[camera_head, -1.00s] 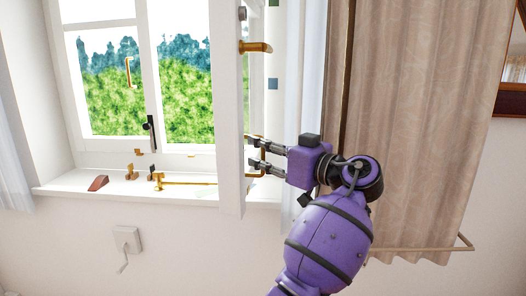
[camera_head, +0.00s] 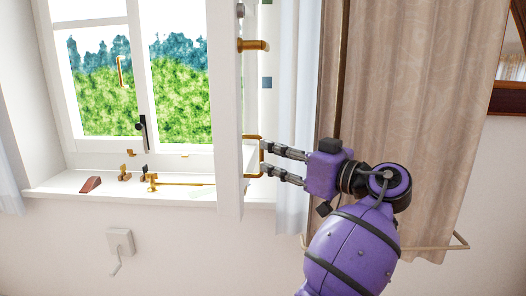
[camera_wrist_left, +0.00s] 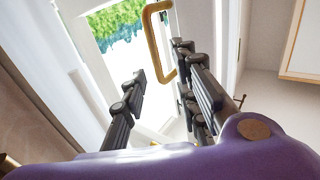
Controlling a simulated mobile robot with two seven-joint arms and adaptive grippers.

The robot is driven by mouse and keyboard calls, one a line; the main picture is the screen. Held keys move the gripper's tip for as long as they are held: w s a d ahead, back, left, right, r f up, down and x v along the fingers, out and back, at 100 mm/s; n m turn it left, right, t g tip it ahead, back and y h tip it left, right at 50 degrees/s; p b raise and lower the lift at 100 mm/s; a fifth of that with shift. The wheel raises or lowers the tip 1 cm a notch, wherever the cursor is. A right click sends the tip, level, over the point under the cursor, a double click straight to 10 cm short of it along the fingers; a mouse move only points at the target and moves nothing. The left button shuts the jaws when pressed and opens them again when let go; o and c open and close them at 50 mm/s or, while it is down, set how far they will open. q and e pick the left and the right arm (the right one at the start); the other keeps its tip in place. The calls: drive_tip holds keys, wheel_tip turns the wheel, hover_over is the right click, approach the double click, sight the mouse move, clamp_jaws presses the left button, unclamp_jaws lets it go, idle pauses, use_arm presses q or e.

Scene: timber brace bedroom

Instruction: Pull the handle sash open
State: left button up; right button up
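The handle sash (camera_head: 229,120) is a white window leaf seen nearly edge-on, standing out from the window opening. A brass U-shaped handle (camera_head: 262,157) sits on its right side. My left gripper (camera_head: 264,158) is open at the handle, its two fingertips near the handle's upper and lower ends. In the left wrist view, the handle (camera_wrist_left: 153,45) shows beyond and between the spread fingers of my left gripper (camera_wrist_left: 160,70). I cannot tell whether a finger touches it. My right gripper is not in view.
A beige curtain (camera_head: 415,110) hangs right of the gripper, with a rail at its lower end. Brass fittings and a reddish wedge (camera_head: 90,185) lie on the white sill (camera_head: 60,188). A brass lever (camera_head: 253,45) is above the handle. A crank box (camera_head: 120,241) is on the wall below.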

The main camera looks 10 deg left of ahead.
use_arm(q)
drive_tip(key=v, duration=0.6)
drive_tip(key=shift+s+r, duration=0.15)
drive_tip(key=shift+s, duration=0.1)
